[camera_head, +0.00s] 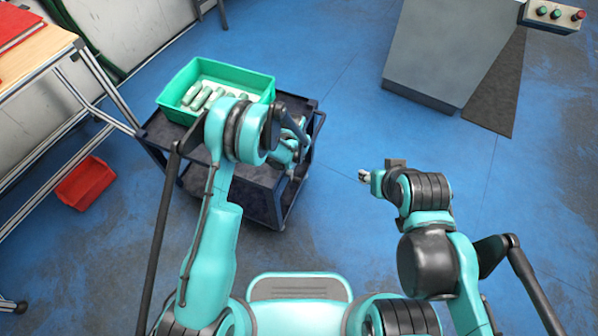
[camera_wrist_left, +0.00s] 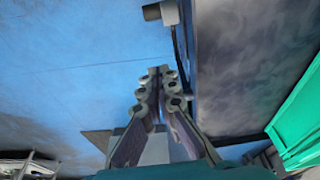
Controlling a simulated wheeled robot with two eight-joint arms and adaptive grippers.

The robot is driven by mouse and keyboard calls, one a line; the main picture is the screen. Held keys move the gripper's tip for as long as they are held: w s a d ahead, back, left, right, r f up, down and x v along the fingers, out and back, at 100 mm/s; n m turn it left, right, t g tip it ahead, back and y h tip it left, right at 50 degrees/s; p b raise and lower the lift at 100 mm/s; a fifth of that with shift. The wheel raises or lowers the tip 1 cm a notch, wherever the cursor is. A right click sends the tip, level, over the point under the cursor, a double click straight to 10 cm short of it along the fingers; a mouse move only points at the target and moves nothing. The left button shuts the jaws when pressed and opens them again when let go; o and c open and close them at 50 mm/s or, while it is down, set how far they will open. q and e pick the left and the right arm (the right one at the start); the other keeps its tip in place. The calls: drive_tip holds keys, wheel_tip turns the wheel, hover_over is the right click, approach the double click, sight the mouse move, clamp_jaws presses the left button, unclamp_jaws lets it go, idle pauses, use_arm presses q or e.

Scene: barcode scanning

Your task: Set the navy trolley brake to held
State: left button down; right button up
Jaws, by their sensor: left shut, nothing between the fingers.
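The navy trolley (camera_head: 250,178) stands on the blue floor left of centre, partly covered by my left arm. In the left wrist view, its dark top (camera_wrist_left: 245,60) fills the right side. A small grey and black part (camera_wrist_left: 161,12) sticks out beside the trolley's edge; I cannot tell whether it is the brake. My left gripper (camera_wrist_left: 156,78) is shut and empty, beside the trolley's edge. In the head view my left wrist hangs over the trolley's right side, its fingertips hidden. My right gripper (camera_head: 364,177) is over open floor right of the trolley, too small to read.
A green crate (camera_head: 268,87) with several pale bottles sits on the trolley; it also shows in the left wrist view (camera_wrist_left: 300,120). A red bin (camera_head: 85,183) lies under the workbench at left. A grey cabinet (camera_head: 440,55) stands at back right. Floor right of the trolley is clear.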

sight(294, 178)
use_arm(q)
wheel_tip(294, 178, down, 12)
drive_tip(key=s+b, duration=0.1)
drive_tip(key=b, duration=0.4)
drive_tip(key=shift+a+r+b, duration=0.2)
drive_tip(key=shift+b, duration=0.1)
drive_tip(key=g, duration=0.1)
drive_tip(key=g+y, duration=0.1)
drive_tip(key=shift+s+a+f+g, duration=0.15)
drive_tip(key=shift+s+f+g, duration=0.2)
drive_tip(key=shift+s+g, duration=0.05)
